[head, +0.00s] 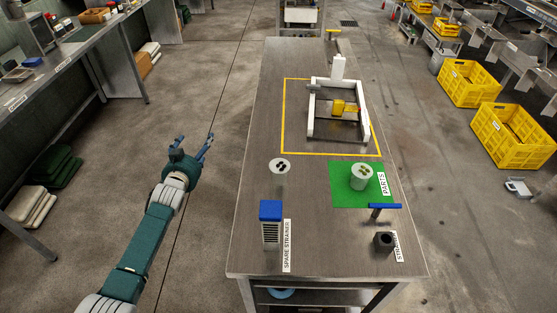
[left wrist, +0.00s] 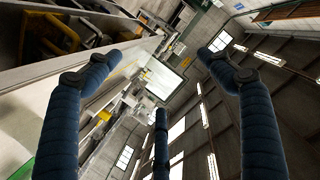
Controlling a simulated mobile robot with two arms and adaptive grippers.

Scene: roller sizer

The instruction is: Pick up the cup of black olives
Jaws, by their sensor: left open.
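A clear cup of black olives (head: 280,167) stands on the left side of the table, with dark pieces at its mouth. A second, whitish cup (head: 362,178) with darker pieces in its top stands on the green mat (head: 343,198). My left gripper (head: 205,147) is open and empty, off the table's left edge and left of the cup of black olives, with a clear gap between them. The left wrist view shows its spread fingers with nothing between them; I cannot make out either cup there. My right gripper is in neither view.
A blue-topped spare strainer (head: 270,232) stands near the table's front left. A blue-handled tool (head: 384,207) and dark block (head: 383,242) are at front right. A white-framed roller device (head: 339,130) sits farther back inside a yellow outline. Bare tabletop surrounds the olive cup.

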